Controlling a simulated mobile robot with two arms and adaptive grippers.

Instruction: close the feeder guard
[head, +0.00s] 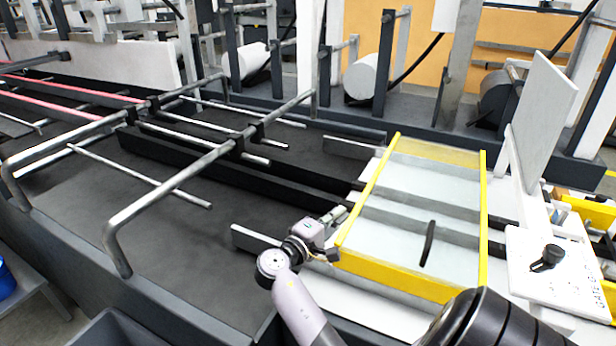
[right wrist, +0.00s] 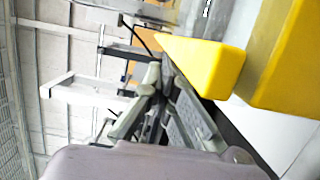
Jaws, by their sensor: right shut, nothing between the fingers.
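The feeder guard (head: 362,203) is a clear panel in a yellow frame, right of centre in the head view. It lies over the pale feeder bed and looks low and nearly flat; I cannot tell whether it rests fully down. A black handle (head: 428,243) shows within its frame. My right gripper (head: 338,215) is shut and empty, beside the frame's left bar near its front corner; I cannot tell whether it touches. In the right wrist view the shut fingers (right wrist: 160,95) point towards yellow bars (right wrist: 205,65) at the upper right. My left gripper is not in view.
Bent metal rails (head: 180,185) stand over the dark conveyor bed at left. A white panel with a black knob (head: 548,258) is right of the guard, with an upright white plate (head: 540,115) behind it. Rollers and posts line the back.

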